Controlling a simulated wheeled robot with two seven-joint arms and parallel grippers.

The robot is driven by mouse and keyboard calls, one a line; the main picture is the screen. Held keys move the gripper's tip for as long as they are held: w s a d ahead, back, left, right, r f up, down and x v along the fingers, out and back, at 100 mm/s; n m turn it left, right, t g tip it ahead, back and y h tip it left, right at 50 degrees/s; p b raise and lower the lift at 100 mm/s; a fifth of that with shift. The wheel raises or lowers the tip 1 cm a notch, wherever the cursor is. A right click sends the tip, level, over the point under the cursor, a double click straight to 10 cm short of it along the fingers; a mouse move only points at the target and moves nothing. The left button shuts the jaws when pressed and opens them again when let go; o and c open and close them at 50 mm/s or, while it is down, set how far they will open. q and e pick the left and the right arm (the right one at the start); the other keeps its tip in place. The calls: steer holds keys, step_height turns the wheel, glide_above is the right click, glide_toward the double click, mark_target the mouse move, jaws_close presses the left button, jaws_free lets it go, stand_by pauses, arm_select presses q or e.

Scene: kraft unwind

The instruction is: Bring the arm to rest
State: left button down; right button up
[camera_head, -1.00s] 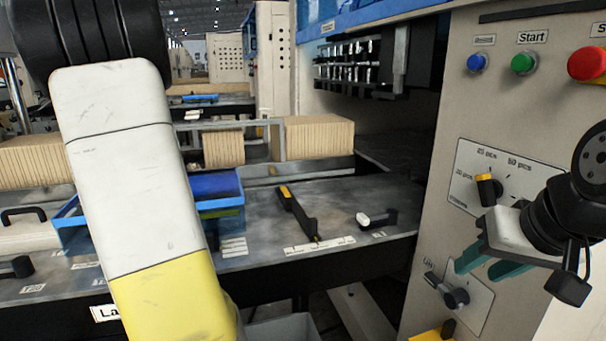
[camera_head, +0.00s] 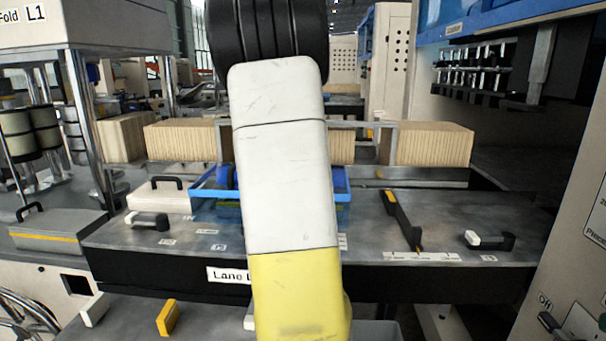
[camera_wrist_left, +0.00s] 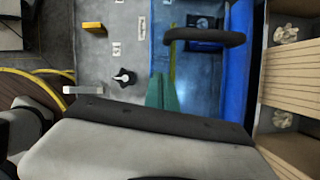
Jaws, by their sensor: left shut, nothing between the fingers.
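My left arm's white and yellow link (camera_head: 285,190) fills the middle of the head view, upright, and hides part of the table behind it. The left gripper is hidden in the head view. My right gripper is in neither view now.
The blue tray (camera_head: 204,188) sits on the grey work table (camera_head: 365,225). Its blue wall shows in the wrist view (camera_wrist_left: 236,70), with a dark handle (camera_wrist_left: 205,38) nearby. Kraft stacks (camera_head: 434,146) stand behind. A machine cabinet (camera_head: 565,240) stands at right.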

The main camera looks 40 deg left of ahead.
arm_select(q)
steer(key=v, duration=0.7)
steer(key=shift+w+d+r, duration=0.15)
steer(key=shift+r, duration=0.2)
steer(key=shift+d, duration=0.1)
steer(key=w+d+f+n+t+h, duration=0.1)
steer(key=d+f+n+t, duration=0.15)
steer(key=d, duration=0.75)
steer(key=d+f+n+t+h, duration=0.1)
steer(key=d+n+t+h, duration=0.15)
steer(key=d, duration=0.85)
steer(key=s+d+f+n+t+h, duration=0.1)
steer(key=s+d+f+n, duration=0.2)
steer(key=d, duration=0.5)
steer(key=s+d+f+n+t+h, duration=0.1)
steer(key=s+d+f+n, duration=0.2)
steer(key=d, duration=0.5)
steer(key=shift+s+d+f+n+t+h, duration=0.35)
steer(key=shift+s+d+f+n+t, duration=0.05)
steer(key=shift+f+n, duration=0.4)
